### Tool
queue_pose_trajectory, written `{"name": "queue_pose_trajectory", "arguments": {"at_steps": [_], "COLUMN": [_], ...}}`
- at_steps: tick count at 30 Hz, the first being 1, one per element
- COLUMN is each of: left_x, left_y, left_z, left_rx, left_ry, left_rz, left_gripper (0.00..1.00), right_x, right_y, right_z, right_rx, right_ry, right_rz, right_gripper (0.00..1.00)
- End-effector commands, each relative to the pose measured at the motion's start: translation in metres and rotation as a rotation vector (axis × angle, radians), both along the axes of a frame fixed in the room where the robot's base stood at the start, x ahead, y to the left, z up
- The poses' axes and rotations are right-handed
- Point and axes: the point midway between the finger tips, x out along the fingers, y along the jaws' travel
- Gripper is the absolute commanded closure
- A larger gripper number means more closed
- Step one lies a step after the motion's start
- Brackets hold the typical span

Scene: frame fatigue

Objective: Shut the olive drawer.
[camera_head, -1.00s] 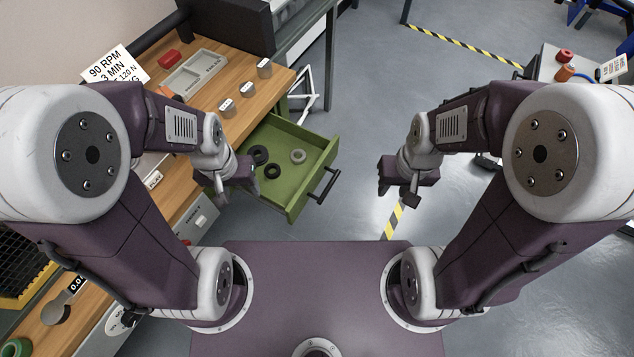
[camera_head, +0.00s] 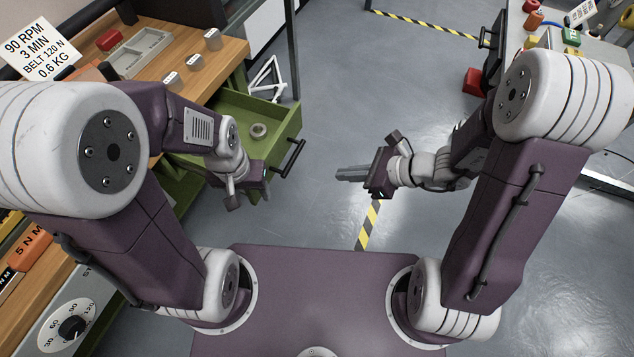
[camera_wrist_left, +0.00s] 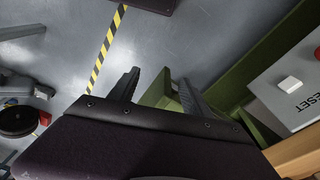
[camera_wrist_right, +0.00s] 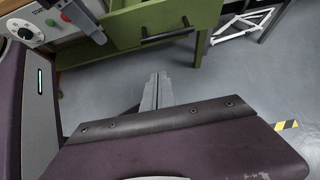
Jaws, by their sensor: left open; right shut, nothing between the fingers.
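The olive drawer (camera_head: 285,127) stands pulled out from the wooden bench. Its black handle (camera_head: 293,158) is on its front. A grey ring (camera_head: 258,130) lies inside; my left arm hides part of the drawer. My left gripper (camera_head: 250,194) is open beside the drawer's near side, left of the handle. In the left wrist view a green edge (camera_wrist_left: 158,95) shows between its spread fingers; I cannot tell whether they touch it. My right gripper (camera_head: 340,173) is shut and empty, pointing left, apart from the handle. The right wrist view shows the drawer front (camera_wrist_right: 150,22) and handle (camera_wrist_right: 168,35) beyond its fingers.
The bench (camera_head: 190,45) holds a grey tray (camera_head: 140,52) and several small labelled blocks. A white frame (camera_head: 267,78) stands on the floor behind the drawer. Clear grey floor with a striped strip (camera_head: 368,225) lies to the right. A red box (camera_head: 473,82) sits at the far right.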

Motion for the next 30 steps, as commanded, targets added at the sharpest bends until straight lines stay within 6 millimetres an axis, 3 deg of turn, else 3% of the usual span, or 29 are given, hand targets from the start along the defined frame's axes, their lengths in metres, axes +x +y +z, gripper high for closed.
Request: {"name": "queue_pose_trajectory", "arguments": {"at_steps": [8, 21, 30], "left_x": [0.000, 0.000, 0.000], "left_y": [0.000, 0.000, 0.000], "left_z": [-0.005, -0.035, -0.027], "left_rx": [0.000, 0.000, 0.000], "left_ry": [-0.001, -0.001, -0.001], "left_rz": [0.000, 0.000, 0.000], "left_gripper": [0.44, 0.44, 0.44], "right_x": [0.002, 0.025, 0.039], "right_y": [0.005, 0.073, 0.107], "right_z": [-0.008, -0.066, -0.054], "right_rx": [-0.002, -0.004, -0.003], "right_ry": [0.000, 0.000, -0.003], "right_rz": [0.001, 0.005, 0.000], "right_gripper": [1.00, 1.00, 1.00]}}
